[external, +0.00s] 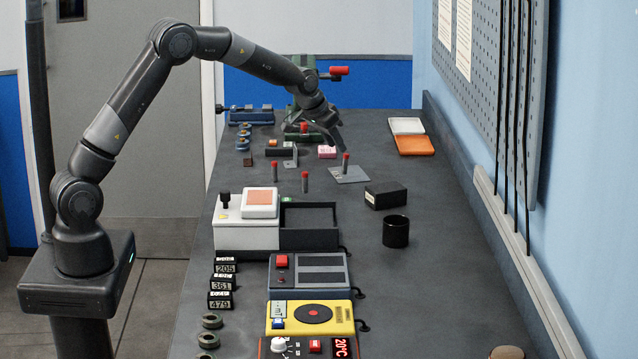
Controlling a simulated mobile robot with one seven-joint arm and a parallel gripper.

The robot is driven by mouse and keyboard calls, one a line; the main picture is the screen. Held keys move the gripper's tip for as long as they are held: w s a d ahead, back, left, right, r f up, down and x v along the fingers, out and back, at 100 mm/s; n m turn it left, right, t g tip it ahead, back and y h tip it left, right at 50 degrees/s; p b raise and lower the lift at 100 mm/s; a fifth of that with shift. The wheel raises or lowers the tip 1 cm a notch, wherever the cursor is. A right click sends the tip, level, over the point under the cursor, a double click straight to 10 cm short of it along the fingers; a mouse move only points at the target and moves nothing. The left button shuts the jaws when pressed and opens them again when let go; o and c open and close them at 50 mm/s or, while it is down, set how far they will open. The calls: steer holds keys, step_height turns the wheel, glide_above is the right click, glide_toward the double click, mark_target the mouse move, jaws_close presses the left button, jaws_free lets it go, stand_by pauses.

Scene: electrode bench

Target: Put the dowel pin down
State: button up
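Several slim grey pins with red tops are in the external view; I cannot tell which one the task calls the dowel pin. One red-topped pin (346,164) is upright at a thin grey plate (354,176), directly below my gripper (341,148). My gripper points down, and its fingertips are at or just above that pin's red top. The fingers are too small to show whether they are open or shut on it, or whether the pin's foot touches the plate. Two more pins, a left one (274,172) and a right one (305,182), stand upright on the dark bench nearer the camera.
A black block (386,195) and a black cup (396,231) stand right of the plate. A pink block (327,152) is close on its left. White and orange trays (416,145) lie behind right. A white device with an open dark box (308,227) stands in front.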

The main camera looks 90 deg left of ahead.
steer(key=shift+v, duration=2.55)
steer(key=s+d+r+m+h, duration=0.1)
steer(key=s+d+r, duration=0.3)
steer(key=d, duration=0.4)
steer(key=s+d+r+m, duration=0.1)
steer(key=s+d+r, duration=0.3)
steer(key=d, duration=0.4)
steer(key=s+d+r+m+h, duration=0.1)
steer(key=s+d+r, duration=0.3)
steer(key=d, duration=0.4)
steer(key=s+d+f+m, duration=0.1)
steer(key=s+d, duration=0.6)
steer(key=s, duration=0.4)
steer(key=s+d+f+m+h, duration=0.1)
steer(key=s+d+f+m, duration=0.1)
steer(key=s+d, duration=0.6)
steer(key=s, duration=0.4)
steer(key=shift+s+t, duration=0.3)
steer(key=shift+o, duration=0.4)
steer(key=shift+w+r, duration=0.1)
steer(key=shift+r, duration=0.05)
